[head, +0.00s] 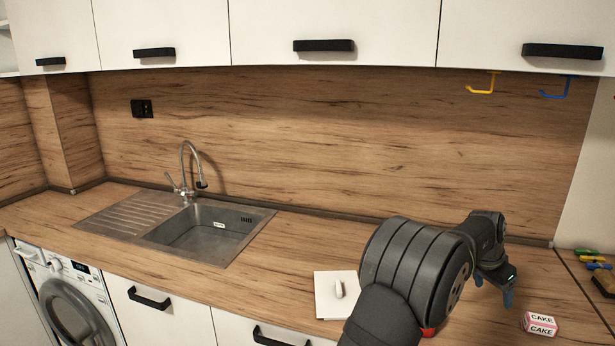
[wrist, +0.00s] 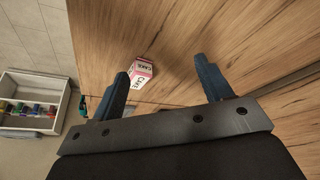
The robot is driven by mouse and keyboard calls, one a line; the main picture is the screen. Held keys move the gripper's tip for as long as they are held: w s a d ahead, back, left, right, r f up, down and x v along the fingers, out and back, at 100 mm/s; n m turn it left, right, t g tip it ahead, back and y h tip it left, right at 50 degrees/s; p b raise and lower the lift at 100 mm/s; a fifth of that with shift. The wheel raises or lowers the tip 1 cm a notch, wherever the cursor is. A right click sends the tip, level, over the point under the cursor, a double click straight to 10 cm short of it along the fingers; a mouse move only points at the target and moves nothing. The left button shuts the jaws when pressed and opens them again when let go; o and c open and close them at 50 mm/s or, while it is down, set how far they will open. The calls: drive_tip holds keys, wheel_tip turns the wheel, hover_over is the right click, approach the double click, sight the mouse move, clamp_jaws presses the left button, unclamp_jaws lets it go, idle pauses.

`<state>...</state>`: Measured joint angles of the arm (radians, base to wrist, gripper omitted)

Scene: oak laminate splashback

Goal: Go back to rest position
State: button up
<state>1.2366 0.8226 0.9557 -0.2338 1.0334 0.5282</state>
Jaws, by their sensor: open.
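My gripper (head: 494,290) is at the right of the head view, above the counter, with its blue fingers pointing down. In the wrist view my gripper (wrist: 162,88) has its two blue fingers spread apart with nothing between them. A pink and white cake box (head: 540,324) stands on the counter to the right of my gripper in the head view. The cake box also shows beyond the fingertips in the wrist view (wrist: 141,72), apart from them. My arm hides part of the counter in the head view.
A white square board with a handle (head: 335,294) lies left of my arm. A sink (head: 203,232) with a tap is set further left. Yellow (head: 484,84) and blue (head: 556,90) hooks hang under the cabinets. An open drawer (wrist: 38,100) with coloured items shows in the wrist view.

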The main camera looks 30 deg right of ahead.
drive_tip(key=w+f, duration=0.1)
drive_tip(key=w, duration=0.1)
drive_tip(key=w+f, duration=0.2)
drive_tip(key=w+d+f, duration=0.1)
drive_tip(key=w, duration=0.2)
drive_tip(key=shift+w+f, duration=0.1)
drive_tip(key=shift+f, duration=0.2)
wheel_tip(320, 180, down, 2)
drive_tip(key=shift+w, duration=0.1)
drive_tip(key=shift+f, duration=0.5)
drive_tip(key=o, duration=0.6)
drive_tip(key=w+a+r+m+t+y, duration=0.15)
drive_tip(key=w+a+r+m, duration=0.25)
drive_tip(key=a+r, duration=0.4)
drive_tip(key=w+a+r+m+g+y, duration=0.1)
drive_tip(key=w+a+r+m+y, duration=0.25)
drive_tip(key=a+r, duration=0.4)
drive_tip(key=shift+t+h, duration=0.25)
drive_tip(key=shift+h, duration=0.05)
drive_tip(key=f, duration=0.2)
drive_tip(key=d+f, duration=0.1)
drive_tip(key=f, duration=0.5)
drive_tip(key=shift+w+d, duration=0.25)
drive_tip(key=shift+w, duration=0.15)
